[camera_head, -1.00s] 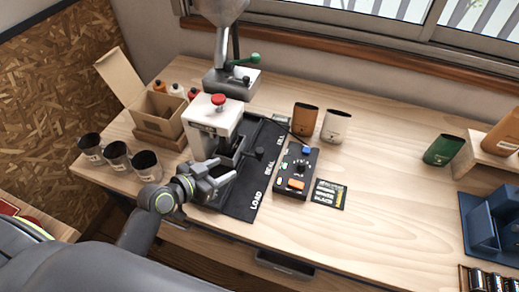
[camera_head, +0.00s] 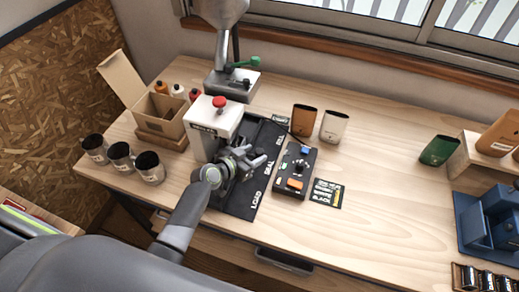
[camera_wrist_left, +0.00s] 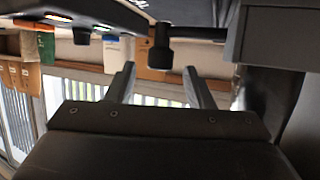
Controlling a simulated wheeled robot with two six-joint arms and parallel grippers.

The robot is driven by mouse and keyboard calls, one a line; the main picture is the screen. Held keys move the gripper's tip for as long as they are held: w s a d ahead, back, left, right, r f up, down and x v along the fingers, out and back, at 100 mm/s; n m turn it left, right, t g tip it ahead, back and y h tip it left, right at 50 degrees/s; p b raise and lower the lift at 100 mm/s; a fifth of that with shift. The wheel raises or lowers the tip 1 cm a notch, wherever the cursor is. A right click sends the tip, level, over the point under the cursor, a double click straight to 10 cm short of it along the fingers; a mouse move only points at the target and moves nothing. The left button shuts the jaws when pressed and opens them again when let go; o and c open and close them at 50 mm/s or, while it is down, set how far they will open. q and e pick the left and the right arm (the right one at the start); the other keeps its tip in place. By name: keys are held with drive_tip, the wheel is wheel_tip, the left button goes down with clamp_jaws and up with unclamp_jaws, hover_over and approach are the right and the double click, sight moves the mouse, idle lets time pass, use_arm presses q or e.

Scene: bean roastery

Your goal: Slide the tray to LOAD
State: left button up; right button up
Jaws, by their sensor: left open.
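My left gripper (camera_head: 254,158) is open and empty over the black mat (camera_head: 240,205), which is lettered LOAD, SEAL and FILL. LOAD is at its near end and FILL at its far end. In the left wrist view, a black knob (camera_wrist_left: 160,47) stands beyond the open fingers (camera_wrist_left: 158,78), roughly in line with the gap, not between them. I cannot tell for sure that this knob belongs to the tray. In the head view the gripper and wrist hide much of the tray area, so the tray's exact position is unclear. My right gripper is not in view.
The white sealer (camera_head: 214,122) with a red button stands left of the mat. A black control box (camera_head: 295,170) is close on the right. Several dark cups (camera_head: 122,157) stand at left. Two pouches (camera_head: 334,126) stand behind.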

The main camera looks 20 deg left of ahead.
sight(258, 152)
use_arm(q)
drive_tip(key=shift+x, duration=1.8)
drive_tip(key=shift+c, duration=0.5)
clamp_jaws()
